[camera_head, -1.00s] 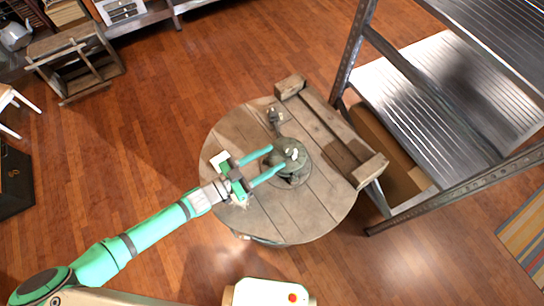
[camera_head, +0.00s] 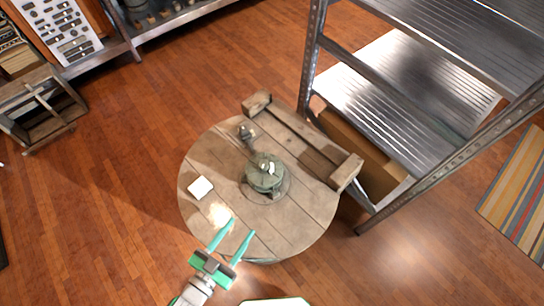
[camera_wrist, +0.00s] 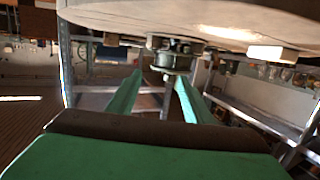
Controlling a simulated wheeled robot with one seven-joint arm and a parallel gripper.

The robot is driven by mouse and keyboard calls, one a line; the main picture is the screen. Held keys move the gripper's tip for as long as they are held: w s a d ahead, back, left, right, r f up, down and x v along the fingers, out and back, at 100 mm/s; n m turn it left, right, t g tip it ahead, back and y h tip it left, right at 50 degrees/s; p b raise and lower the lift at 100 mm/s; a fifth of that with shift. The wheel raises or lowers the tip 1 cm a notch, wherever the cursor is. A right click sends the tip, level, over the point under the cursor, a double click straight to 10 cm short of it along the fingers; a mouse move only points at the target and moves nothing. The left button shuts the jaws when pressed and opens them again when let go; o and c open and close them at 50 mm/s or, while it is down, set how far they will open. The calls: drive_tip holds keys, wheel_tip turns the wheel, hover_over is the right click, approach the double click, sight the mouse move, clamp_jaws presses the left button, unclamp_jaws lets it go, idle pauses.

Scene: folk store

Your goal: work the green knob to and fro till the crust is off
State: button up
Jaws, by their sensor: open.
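A round, dull green fixture (camera_head: 264,176) stands on the round wooden table (camera_head: 300,222), near its middle. Small pale pieces lie on its top. I cannot tell which part of it is the knob, or make out the crust. My gripper (camera_head: 240,226) is at the table's near edge, its two teal fingers apart and pointing toward the fixture. It is empty and clear of the fixture. In the wrist view the table appears upside down at the top, and the green fixture (camera_wrist: 172,58) hangs beyond and between the fingers.
A white block (camera_head: 200,188) lies on the table's left part. A small metal piece (camera_head: 246,132) stands behind the fixture. A wooden bench-like frame (camera_head: 300,140) runs along the table's right back edge, beside a metal shelf rack (camera_head: 311,60). Floor to the left is open.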

drive_tip(key=shift+n+t+y, duration=0.3)
drive_tip(key=shift+n+y, duration=0.5)
drive_tip(key=shift+y, duration=0.1)
drive_tip(key=s, duration=0.2)
drive_tip(key=s+d, duration=0.1)
drive_tip(key=s, duration=0.1)
drive_tip(key=shift+s+r, duration=0.1)
drive_tip(key=shift+s, duration=0.2)
drive_tip(key=s+d, duration=0.1)
drive_tip(key=s+d+r+n+y, duration=0.1)
drive_tip(key=s+d+y, duration=0.1)
drive_tip(key=s, duration=0.1)
drive_tip(key=shift+d+r+n+t, duration=0.1)
drive_tip(key=shift+r+n+t, duration=0.2)
drive_tip(key=shift+n, duration=0.1)
drive_tip(key=d+r+n+y, duration=0.1)
drive_tip(key=d+r+y, duration=0.1)
drive_tip(key=s+d+r+n+y, duration=0.1)
drive_tip(key=d+r+n+y, duration=0.1)
drive_tip(key=shift+r+t, duration=0.3)
drive_tip(key=shift+t, duration=0.1)
drive_tip(key=c, duration=0.4)
drive_tip(key=shift+d+r+n+y, duration=0.35)
drive_tip(key=shift+r+y, duration=0.25)
drive_tip(key=shift+r, duration=0.2)
